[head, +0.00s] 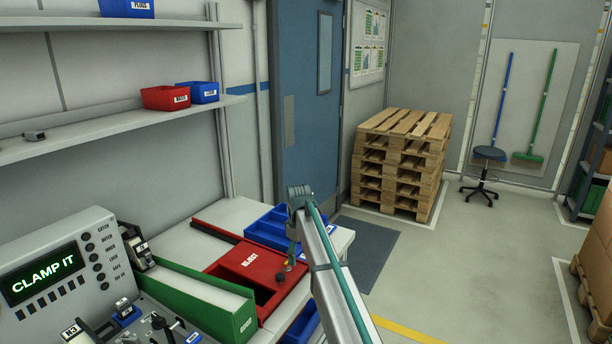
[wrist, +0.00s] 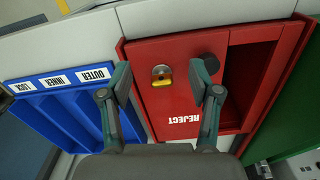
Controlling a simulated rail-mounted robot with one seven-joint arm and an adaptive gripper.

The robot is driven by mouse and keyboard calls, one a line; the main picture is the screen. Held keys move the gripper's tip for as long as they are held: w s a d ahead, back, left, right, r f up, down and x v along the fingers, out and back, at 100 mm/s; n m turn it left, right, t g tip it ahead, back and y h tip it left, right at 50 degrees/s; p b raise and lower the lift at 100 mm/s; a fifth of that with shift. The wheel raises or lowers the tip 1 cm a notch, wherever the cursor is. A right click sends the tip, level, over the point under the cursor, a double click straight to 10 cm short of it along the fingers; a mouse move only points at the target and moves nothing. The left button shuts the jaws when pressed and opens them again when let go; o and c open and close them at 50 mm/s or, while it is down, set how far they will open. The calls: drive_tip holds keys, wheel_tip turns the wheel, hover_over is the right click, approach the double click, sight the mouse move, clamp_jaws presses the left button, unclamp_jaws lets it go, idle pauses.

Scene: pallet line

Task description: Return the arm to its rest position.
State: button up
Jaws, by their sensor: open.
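My arm reaches in from the bottom of the head view, and its wrist bends down over the bench. My gripper (wrist: 163,82) is open and empty in the wrist view, its two fingers apart above the red reject box (wrist: 180,112). Between the fingertips I see a round metal piece with a yellow part (wrist: 162,75) on the box lid; I cannot tell whether the fingers touch anything. In the head view my gripper (head: 289,262) is small and partly hidden by the arm, over the red reject box (head: 232,262).
A blue divided tray (head: 266,228) stands beside the red box, and a green bin (head: 215,300) is on its other side. Wall shelves (head: 110,127) hang above. Stacked pallets (head: 400,160) and open floor lie beyond.

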drive_tip(key=s+d+f+m, duration=0.5)
drive_tip(key=s+d+f, duration=0.7)
drive_tip(key=s+f, duration=0.35)
drive_tip(key=s+d+f+m, duration=0.2)
drive_tip(key=s+d+f, duration=0.15)
drive_tip(key=s, duration=0.35)
drive_tip(key=s+d+f+m, duration=0.2)
drive_tip(key=s+d+f, duration=0.15)
drive_tip(key=s, duration=0.35)
drive_tip(key=s+d+f+m, duration=0.2)
drive_tip(key=s+d+f, duration=0.15)
drive_tip(key=s, duration=0.35)
drive_tip(key=s+f+g, duration=0.2)
drive_tip(key=s+f, duration=0.4)
drive_tip(key=s, duration=0.3)
drive_tip(key=s+f+g, duration=0.2)
drive_tip(key=s+f, duration=0.4)
drive_tip(key=s, duration=0.3)
drive_tip(key=s+a+f+g, duration=0.1)
drive_tip(key=s+f+g, duration=0.1)
drive_tip(key=s+f, duration=0.4)
drive_tip(key=s, duration=0.3)
drive_tip(key=shift+s+f+g, duration=0.2)
drive_tip(key=shift+s+g, duration=0.05)
drive_tip(key=shift+g, duration=0.15)
